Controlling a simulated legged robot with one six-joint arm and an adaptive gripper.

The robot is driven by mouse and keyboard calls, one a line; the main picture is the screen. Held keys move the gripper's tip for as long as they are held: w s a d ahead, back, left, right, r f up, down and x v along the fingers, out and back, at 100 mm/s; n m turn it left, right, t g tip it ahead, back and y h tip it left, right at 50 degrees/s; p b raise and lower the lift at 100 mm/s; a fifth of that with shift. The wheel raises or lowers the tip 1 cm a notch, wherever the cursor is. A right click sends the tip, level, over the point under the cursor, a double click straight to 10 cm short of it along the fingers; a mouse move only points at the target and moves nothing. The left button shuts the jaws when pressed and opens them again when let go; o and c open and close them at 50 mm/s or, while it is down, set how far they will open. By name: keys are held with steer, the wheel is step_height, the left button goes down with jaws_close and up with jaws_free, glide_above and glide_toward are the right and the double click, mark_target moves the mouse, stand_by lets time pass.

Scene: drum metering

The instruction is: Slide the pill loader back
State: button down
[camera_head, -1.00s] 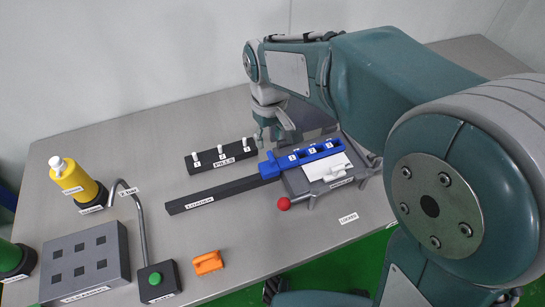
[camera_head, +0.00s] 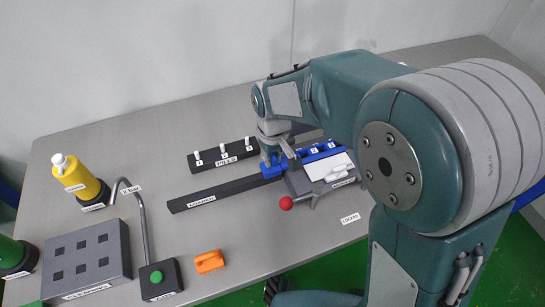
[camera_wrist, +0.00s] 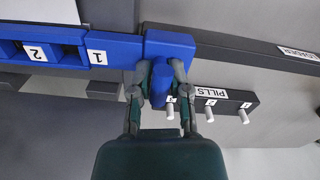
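The blue pill loader (camera_head: 322,152) has slots numbered 1 to 3 and sits at the right end of a dark rail (camera_head: 222,193), beside the white-topped grey block. In the wrist view, its numbered strip (camera_wrist: 68,38) runs to the left and ends in a blue block with an upright blue handle (camera_wrist: 162,82). My gripper (camera_wrist: 162,70) has a finger on either side of this handle and looks shut on it, with little or no gap. In the head view, my gripper (camera_head: 272,160) partly hides the loader's left end.
A dark pill rack (camera_head: 222,157) with white pegs stands just behind the rail and close to my gripper. A red knob (camera_head: 286,203) is at the grey block's front. An orange piece (camera_head: 208,262), a green-button box (camera_head: 158,280) and a yellow bottle (camera_head: 78,177) are to the left.

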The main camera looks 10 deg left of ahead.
steer(key=shift+s, duration=0.1)
steer(key=s+a, duration=0.4)
steer(key=a, duration=0.2)
steer(key=s+a, duration=0.4)
steer(key=a, duration=0.3)
steer(key=s+a, duration=0.4)
steer(key=a, duration=0.3)
steer(key=shift+s+a, duration=0.15)
steer(key=shift+s, duration=0.25)
steer(key=c, duration=0.8)
jaws_free()
steer(key=shift+a, duration=0.1)
steer(key=shift+o, duration=0.8)
steer(key=shift+s, duration=0.15)
steer(key=shift+a, duration=0.15)
